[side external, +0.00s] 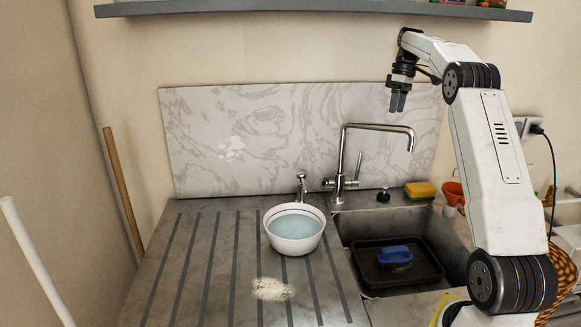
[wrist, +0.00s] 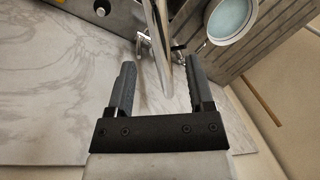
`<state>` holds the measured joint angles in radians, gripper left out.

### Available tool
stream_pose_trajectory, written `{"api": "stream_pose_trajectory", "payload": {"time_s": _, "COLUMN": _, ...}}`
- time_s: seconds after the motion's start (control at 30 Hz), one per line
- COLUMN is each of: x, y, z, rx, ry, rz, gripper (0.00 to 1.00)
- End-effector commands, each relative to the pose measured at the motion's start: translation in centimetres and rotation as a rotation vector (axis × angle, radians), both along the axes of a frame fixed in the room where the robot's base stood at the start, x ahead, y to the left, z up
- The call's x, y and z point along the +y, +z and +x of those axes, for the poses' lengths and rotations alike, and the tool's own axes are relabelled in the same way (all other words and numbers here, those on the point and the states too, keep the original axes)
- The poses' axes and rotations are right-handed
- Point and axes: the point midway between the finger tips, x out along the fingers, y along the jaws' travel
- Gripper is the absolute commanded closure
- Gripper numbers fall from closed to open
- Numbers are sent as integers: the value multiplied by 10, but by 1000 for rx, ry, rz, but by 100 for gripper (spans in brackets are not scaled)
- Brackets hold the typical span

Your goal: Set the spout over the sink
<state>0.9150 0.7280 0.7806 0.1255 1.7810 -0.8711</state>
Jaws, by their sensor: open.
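The chrome spout (side external: 378,127) rises from the tap (side external: 340,190) at the back edge of the sink (side external: 405,222). It bends at a right angle and reaches right, and its down-turned end hangs over the sink's back right part. My gripper (side external: 398,102) points down above the spout, near its right end, and looks apart from it. In the wrist view my gripper (wrist: 160,85) is open, and the spout (wrist: 160,40) shows between the two fingers. How far below the fingers it lies, I cannot tell.
A white bowl of bluish liquid (side external: 294,230) stands on the grooved drainer left of the sink. A black tray (side external: 372,272) with a blue brush (side external: 394,257) lies in the basin. A yellow sponge (side external: 419,190) sits behind it. A marble backsplash (side external: 250,140) and a shelf (side external: 300,7) bound the back.

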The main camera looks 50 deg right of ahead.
Motion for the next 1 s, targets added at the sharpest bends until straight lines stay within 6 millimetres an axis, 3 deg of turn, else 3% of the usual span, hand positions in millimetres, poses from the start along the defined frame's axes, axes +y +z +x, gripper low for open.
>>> {"api": "stream_pose_trajectory", "payload": {"time_s": 0.23, "x": -2, "y": 10, "z": 0, "rx": -1, "ry": 0, "rz": -1, "gripper": 32}}
{"api": "stream_pose_trajectory", "payload": {"time_s": 0.7, "x": 0, "y": 10, "z": 1, "rx": 0, "ry": 1, "rz": -1, "gripper": 32}}
{"api": "stream_pose_trajectory", "payload": {"time_s": 1.0, "x": 26, "y": -5, "z": 25, "rx": 1, "ry": -4, "rz": -23, "gripper": 32}}
